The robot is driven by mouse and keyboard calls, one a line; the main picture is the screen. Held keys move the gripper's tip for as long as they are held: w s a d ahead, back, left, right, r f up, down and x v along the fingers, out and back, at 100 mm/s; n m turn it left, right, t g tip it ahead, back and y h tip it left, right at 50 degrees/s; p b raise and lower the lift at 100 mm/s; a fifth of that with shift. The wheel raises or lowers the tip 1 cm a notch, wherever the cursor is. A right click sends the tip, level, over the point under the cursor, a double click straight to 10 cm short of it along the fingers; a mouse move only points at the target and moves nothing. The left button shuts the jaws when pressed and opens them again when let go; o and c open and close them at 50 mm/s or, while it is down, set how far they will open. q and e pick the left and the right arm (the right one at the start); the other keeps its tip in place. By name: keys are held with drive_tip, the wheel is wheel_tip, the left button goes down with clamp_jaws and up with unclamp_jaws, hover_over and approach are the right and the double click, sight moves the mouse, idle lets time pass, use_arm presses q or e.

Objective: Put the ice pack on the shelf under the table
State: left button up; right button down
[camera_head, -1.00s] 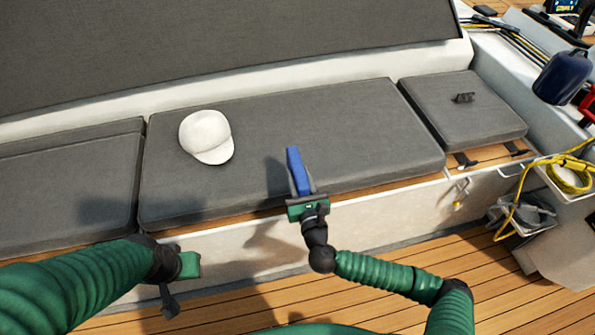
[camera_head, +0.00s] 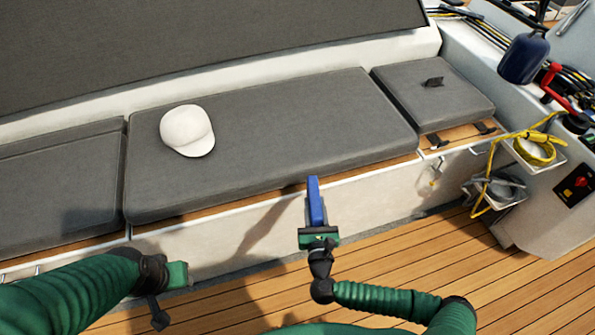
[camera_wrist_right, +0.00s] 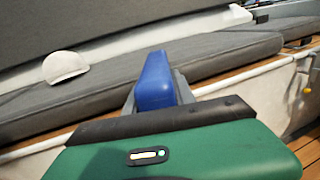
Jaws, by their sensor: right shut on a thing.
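A blue ice pack (camera_head: 315,201) is held upright-looking in my right gripper (camera_head: 318,228), in front of the bench's white front face. It also shows in the right wrist view (camera_wrist_right: 155,82), standing out beyond the green gripper body. The right gripper is shut on it, and it is clear of the cushions. My left gripper (camera_head: 177,274) is at the lower left, in front of the bench; its fingers are not clear enough to tell open from shut. No table or shelf under one can be made out in these views.
A white cap (camera_head: 187,130) lies on the long grey cushion (camera_head: 290,120). Yellow rope (camera_head: 535,148) and a bin (camera_head: 497,190) are at the right. The wooden deck (camera_head: 420,270) in front is clear.

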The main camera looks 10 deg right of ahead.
drive_tip(key=s+d+f+m+g+h, duration=0.2)
drive_tip(key=s+d+f+m+h, duration=0.2)
drive_tip(key=s+d+f, duration=0.5)
wheel_tip(320, 180, down, 3)
drive_tip(key=shift+d+f+h, duration=0.15)
drive_tip(key=shift+d+h, duration=0.75)
drive_tip(key=shift+d, duration=0.35)
